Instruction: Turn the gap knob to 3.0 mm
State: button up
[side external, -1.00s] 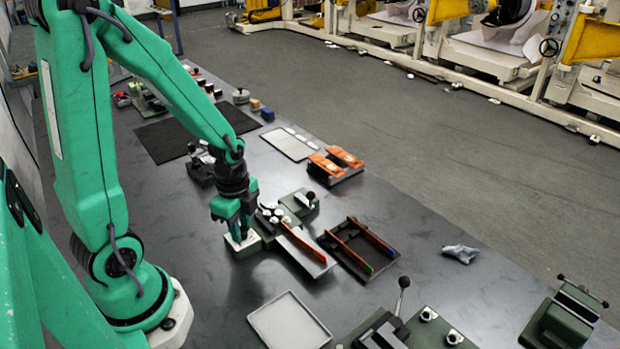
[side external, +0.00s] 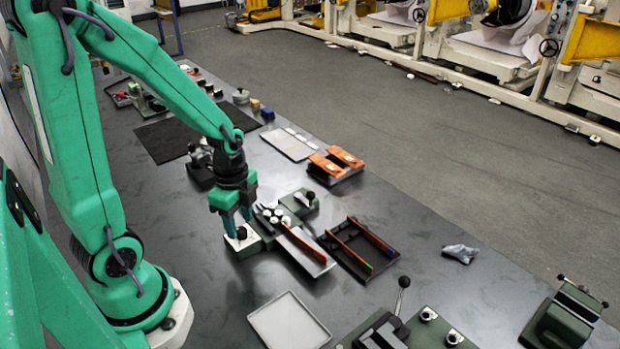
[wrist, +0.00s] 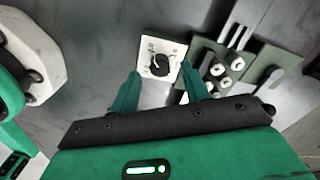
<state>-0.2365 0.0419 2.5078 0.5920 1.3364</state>
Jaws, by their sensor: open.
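The gap knob (wrist: 160,65) is a small black knob on a white dial plate (wrist: 148,44) with printed marks. The marks and the knob's setting are too small to read surely. The plate sits on the near left end of a green machine (side external: 262,229), where the knob also shows as a dark spot (side external: 241,233) in the side view. My gripper (side external: 237,230) points down over the plate. In the wrist view its two fingers are apart, one on each side of the knob, with nothing held between them. They appear above the knob and clear of it.
Metal rollers (wrist: 222,68) stand close to the right finger. A sloping chute (side external: 302,252) and a dark tray with orange rails (side external: 357,245) lie to the right. An empty grey tray (side external: 289,322) lies in front.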

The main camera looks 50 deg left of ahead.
jog(key=shift+r, duration=2.85)
jog(key=r, duration=0.1)
notch_tip(320, 180, up, 12)
jog(key=n+t, duration=0.6)
jog(key=n, duration=0.7)
send_over(242, 230)
jog(key=s+d, duration=0.3)
jog(key=d, duration=0.3)
jog(key=shift+w+a, duration=0.15)
